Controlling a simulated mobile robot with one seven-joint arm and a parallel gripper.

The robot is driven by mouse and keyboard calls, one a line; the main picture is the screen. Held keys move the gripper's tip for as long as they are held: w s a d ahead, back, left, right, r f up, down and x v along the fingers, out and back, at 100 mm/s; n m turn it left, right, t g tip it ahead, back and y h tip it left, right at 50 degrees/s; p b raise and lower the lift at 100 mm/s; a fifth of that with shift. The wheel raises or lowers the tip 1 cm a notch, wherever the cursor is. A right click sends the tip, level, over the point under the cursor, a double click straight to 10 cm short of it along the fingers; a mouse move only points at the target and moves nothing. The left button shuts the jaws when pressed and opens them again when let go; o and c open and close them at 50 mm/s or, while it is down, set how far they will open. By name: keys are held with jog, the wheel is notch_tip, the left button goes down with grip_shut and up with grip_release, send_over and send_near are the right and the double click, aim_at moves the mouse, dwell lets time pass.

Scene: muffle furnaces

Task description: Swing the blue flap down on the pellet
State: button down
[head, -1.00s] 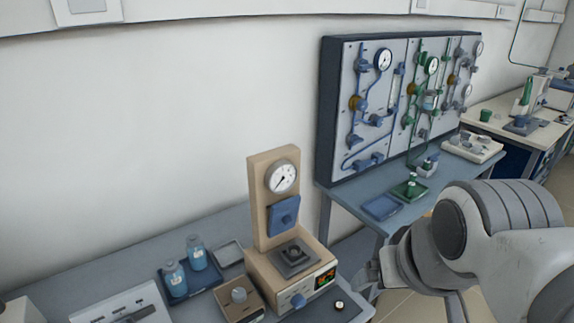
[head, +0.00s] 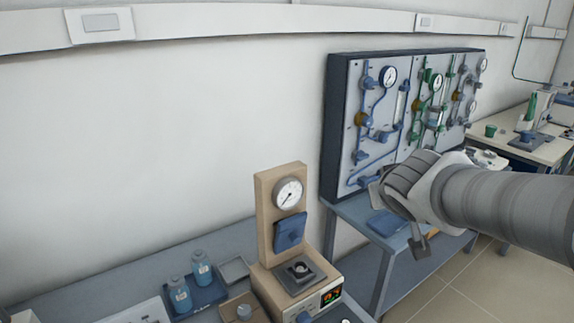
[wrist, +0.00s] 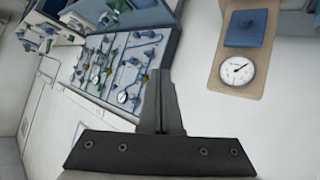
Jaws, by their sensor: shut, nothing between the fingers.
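The blue flap (head: 290,232) is a square plate on the front of an upright tan column, below a round gauge, and it stands raised. It also shows in the wrist view (wrist: 246,28) at the upper right. Under it, a dark plate (head: 300,272) on the tan base holds a small dark round piece (head: 301,267), possibly the pellet; I cannot tell for sure. My gripper (wrist: 163,75) is shut and empty in the wrist view, apart from the flap. In the head view my arm hangs to the right of the column, in front of the pipe panel.
The tan furnace column (head: 267,210) carries the gauge (head: 288,194). Two blue bottles stand in a tray (head: 212,293) to its left. A panel with pipes and gauges (head: 350,110) stands behind my arm, over a blue-grey table (head: 355,212). There is open space between arm and column.

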jog(key=w+a+f+n+y, duration=0.3)
jog(key=w+a+y, duration=0.1)
jog(key=w+a, duration=0.3)
jog(key=n+g+y, duration=0.2)
jog(key=n+y, duration=0.1)
jog(key=y, duration=0.1)
send_near(278, 216)
jog(key=b+x, duration=0.3)
jog(key=x, duration=0.1)
jog(key=shift+w+a+f+b, duration=0.15)
jog(key=shift+a+f+b, duration=0.15)
jog(key=shift+b, duration=0.1)
jog(key=shift+w+a+f, duration=0.25)
jog(key=shift+w+f, duration=0.05)
jog(key=shift+w, duration=0.25)
jog(key=shift+s+d+f+b, duration=0.1)
jog(key=shift+f+b, duration=0.05)
jog(key=shift+b, duration=0.4)
